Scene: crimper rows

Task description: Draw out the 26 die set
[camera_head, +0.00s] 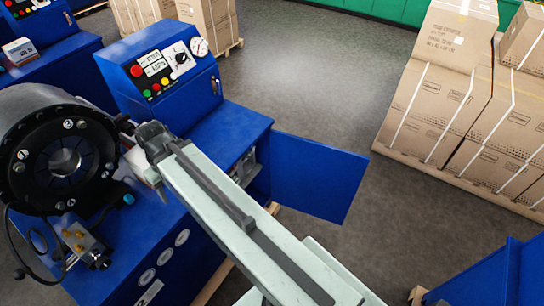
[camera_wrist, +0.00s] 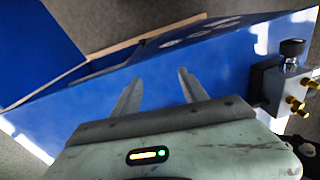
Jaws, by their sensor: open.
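My gripper (camera_wrist: 159,86) is open and empty in the wrist view, its two fingers apart over the blue front of the crimper cabinet (camera_wrist: 225,65). In the head view my arm reaches across the cabinet top and hides part of it; the fingers cannot be made out there. The cabinet's door (camera_head: 318,178) stands swung open to the right. Some grey metal pieces (camera_head: 244,166) show in the opening beside my arm, mostly hidden. No number 26 can be read, so I cannot tell which die set it is.
The black round crimping head (camera_head: 65,160) is at the left, with brass fittings (camera_wrist: 300,92) below it. A control box (camera_head: 165,65) with a gauge stands behind my arm. Stacked cartons (camera_head: 440,110) stand at the right. Grey floor (camera_head: 310,75) is clear between.

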